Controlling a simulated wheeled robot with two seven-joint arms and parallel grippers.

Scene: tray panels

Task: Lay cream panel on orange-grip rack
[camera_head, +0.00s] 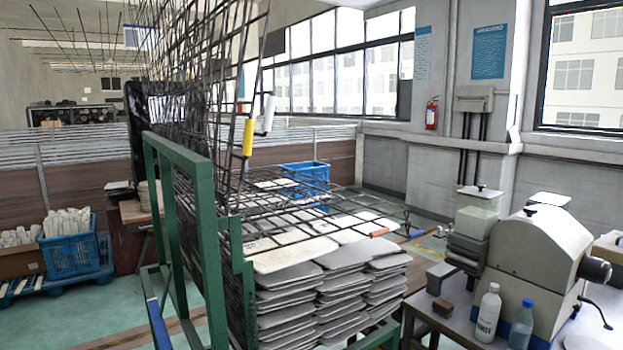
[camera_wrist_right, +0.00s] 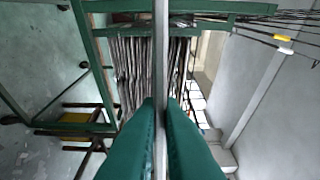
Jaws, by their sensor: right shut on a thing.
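My right gripper (camera_wrist_right: 161,115) shows only in the right wrist view. Its teal fingers are shut on a thin pale panel (camera_wrist_right: 160,45), seen edge-on as a long strip; its face and colour are hard to tell. In the head view the orange-grip rack (camera_head: 378,231) shows its orange grip at the front right of the lowered racks. Cream and grey panels (camera_head: 292,254) lie at that level, partly behind dark wires. The held panel and my right gripper are not visible in the head view. My left gripper is in no view.
A green frame (camera_head: 205,180) carries the wire racks. Raised racks with a yellow grip (camera_head: 248,137) and a white grip (camera_head: 268,114) stand steeply above. Stacked grey panels (camera_head: 325,300) fill the levels below. A bench with a machine (camera_head: 535,262) and bottles (camera_head: 487,312) stands at right.

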